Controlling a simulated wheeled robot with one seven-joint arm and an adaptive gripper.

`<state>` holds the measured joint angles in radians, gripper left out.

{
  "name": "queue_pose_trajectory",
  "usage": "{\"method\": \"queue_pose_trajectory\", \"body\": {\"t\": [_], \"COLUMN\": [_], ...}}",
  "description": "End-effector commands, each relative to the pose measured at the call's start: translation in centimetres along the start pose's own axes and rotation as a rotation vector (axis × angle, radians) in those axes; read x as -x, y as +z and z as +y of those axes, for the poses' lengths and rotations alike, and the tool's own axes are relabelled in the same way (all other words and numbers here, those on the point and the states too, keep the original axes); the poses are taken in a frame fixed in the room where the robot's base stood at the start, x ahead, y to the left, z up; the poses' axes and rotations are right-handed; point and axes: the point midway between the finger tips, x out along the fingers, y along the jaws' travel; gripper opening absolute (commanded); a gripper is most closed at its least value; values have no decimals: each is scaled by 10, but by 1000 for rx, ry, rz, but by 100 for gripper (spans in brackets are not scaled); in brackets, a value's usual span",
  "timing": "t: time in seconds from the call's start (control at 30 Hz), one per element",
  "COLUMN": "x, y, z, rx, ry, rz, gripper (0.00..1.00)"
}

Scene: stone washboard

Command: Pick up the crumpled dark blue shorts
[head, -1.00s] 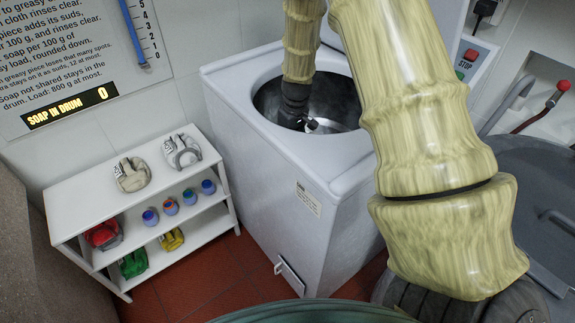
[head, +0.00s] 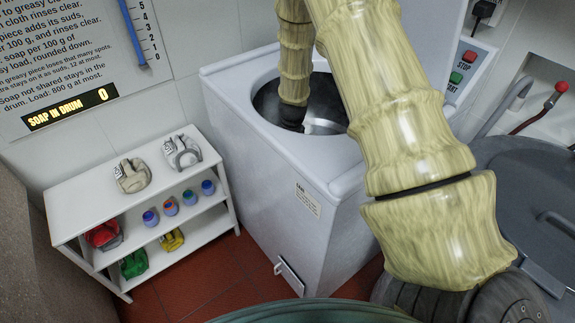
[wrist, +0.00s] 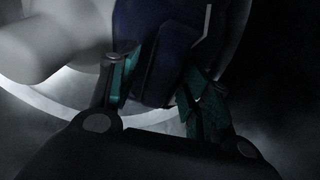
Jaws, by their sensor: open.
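The crumpled dark blue shorts (wrist: 172,35) show as dark blue cloth at the top middle of the wrist view, inside the dim drum. My gripper (wrist: 158,78) is open, with one teal-padded finger on each side of the cloth's lower part. I cannot tell whether the pads touch it. In the head view my arm reaches down into the open drum (head: 325,105) of the white washing machine (head: 285,165). My fingers and the shorts are hidden there below the drum's edge and my wrist.
A pale rounded form (wrist: 45,40) lies left of my fingers in the drum. The rim surrounds my arm. A white shelf (head: 75,205) with jugs and small pots stands left. A grey round lid (head: 530,190) is at right.

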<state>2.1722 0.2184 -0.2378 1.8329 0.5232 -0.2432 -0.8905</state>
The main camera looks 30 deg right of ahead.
Motion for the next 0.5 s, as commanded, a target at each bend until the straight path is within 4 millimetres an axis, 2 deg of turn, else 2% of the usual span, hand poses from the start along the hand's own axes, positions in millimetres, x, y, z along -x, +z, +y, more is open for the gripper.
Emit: {"method": "queue_pose_trajectory", "body": {"t": [0.43, 0.5], "x": [-2, -2], "y": [0, 0], "z": [0, 0], "rx": [0, 0], "ry": [0, 0], "rz": [-1, -1], "gripper": [48, 35]}}
